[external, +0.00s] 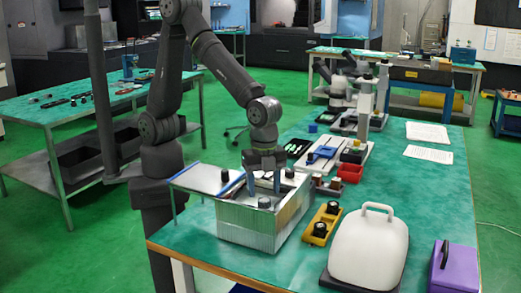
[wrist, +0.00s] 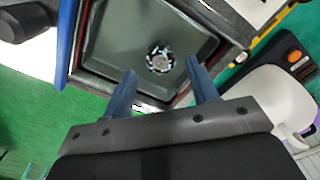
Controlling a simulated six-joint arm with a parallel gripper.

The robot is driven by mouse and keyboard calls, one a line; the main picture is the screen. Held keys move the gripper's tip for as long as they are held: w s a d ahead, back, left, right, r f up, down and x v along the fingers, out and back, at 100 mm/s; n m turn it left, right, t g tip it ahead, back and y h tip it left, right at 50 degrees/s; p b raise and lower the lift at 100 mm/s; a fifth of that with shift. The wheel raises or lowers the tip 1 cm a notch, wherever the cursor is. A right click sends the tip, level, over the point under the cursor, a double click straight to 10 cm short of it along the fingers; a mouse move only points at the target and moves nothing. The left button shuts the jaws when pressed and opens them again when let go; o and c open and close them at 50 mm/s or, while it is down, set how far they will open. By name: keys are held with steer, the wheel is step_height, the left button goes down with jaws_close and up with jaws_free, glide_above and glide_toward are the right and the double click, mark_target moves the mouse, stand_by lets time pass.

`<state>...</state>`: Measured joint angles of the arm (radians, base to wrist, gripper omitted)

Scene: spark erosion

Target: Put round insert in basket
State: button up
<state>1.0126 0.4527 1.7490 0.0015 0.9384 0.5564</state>
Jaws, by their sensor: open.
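My gripper (external: 264,187) points down over the open top of a silver metal box (external: 240,222), which may be the basket. Its two blue fingers (wrist: 162,72) are apart, with nothing between them. In the wrist view, a small round dark and metallic piece (wrist: 160,57), likely the round insert, lies on the grey floor of the box (wrist: 113,38), just beyond the fingertips. A small dark round thing also shows in the external view (external: 264,202), below the gripper. The fingers partly hide the box's near side.
A yellow holder with black knobs (external: 321,223), a white cover with a handle (external: 369,248) and a purple box (external: 453,268) stand right of the silver box. The green table (external: 433,190) is clear at the far right.

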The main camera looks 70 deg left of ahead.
mark_target(264, 200)
step_height(264, 200, up, 8)
steer(key=shift+r, duration=0.15)
stand_by(0.4)
step_height(264, 200, down, 12)
steer(key=shift+r, duration=1.95)
steer(key=shift+f, duration=0.1)
